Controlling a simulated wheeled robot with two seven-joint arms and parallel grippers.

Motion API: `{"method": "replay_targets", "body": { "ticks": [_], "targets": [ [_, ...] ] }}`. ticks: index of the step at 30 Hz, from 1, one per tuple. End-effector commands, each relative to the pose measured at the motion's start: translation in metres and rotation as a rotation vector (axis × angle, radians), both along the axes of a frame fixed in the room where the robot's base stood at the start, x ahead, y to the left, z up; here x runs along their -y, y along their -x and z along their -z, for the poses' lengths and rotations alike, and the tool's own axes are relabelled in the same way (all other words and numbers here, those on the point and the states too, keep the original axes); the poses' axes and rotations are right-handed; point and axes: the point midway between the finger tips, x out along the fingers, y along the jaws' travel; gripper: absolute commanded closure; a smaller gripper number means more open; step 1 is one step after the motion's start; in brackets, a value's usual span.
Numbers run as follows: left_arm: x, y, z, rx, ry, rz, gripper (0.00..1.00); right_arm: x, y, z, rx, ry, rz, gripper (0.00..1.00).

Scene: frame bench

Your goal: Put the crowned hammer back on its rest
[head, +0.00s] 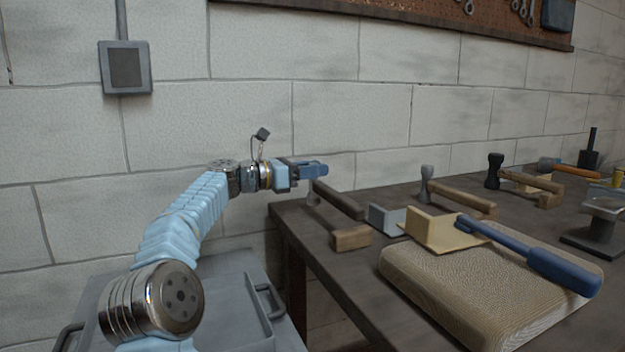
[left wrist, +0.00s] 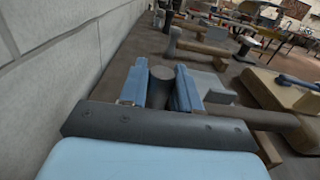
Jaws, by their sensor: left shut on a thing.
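My left gripper (head: 318,170) is shut at the wall-side end of the bench, its jaws on the dark round head (left wrist: 160,86) of a hammer. The brown handle of this hammer (head: 340,199) runs right and toward the front; it also shows in the left wrist view (left wrist: 255,116). A wooden rest block (head: 351,238) stands below the handle's free end; I cannot tell whether they touch. Two more hammers, one grey-headed (head: 427,186) and one black-headed (head: 494,171), lie further right on similar blocks. No crown mark is clear on any. My right gripper is out of view.
A grey bracket (head: 383,220) and a tan angled bracket (head: 432,231) stand right of the rest. A blue-handled tool (head: 548,266) lies across a thick tan pad (head: 455,292). A brick wall (head: 380,130) closes the back. A grey tray (head: 235,290) stands left of the bench.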

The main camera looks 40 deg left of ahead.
Motion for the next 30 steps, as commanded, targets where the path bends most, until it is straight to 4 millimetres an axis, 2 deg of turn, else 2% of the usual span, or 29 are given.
{"method": "replay_targets", "body": {
  "ticks": [1, 3, 14, 15, 19, 20, 30],
  "targets": [
    [0.000, 0.001, 0.013, -0.001, 0.003, -0.001, 1.00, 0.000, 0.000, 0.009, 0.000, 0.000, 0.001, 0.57],
    [0.000, 0.001, 0.022, 0.000, 0.001, 0.000, 1.00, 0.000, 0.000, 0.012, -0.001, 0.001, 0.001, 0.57],
    [0.001, 0.001, 0.025, 0.001, 0.000, 0.000, 1.00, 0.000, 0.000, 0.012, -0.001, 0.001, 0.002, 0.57],
    [0.000, 0.001, 0.025, 0.000, 0.000, 0.000, 0.65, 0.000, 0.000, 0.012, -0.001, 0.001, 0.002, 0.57],
    [0.000, 0.001, 0.025, 0.000, 0.000, 0.000, 0.45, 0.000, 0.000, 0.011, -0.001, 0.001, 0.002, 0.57],
    [0.000, 0.001, 0.025, 0.000, 0.000, 0.000, 0.43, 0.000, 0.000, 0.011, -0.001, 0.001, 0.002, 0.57],
    [-0.001, 0.003, 0.022, -0.001, 0.000, -0.002, 0.43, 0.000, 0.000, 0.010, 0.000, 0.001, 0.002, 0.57]
  ]
}}
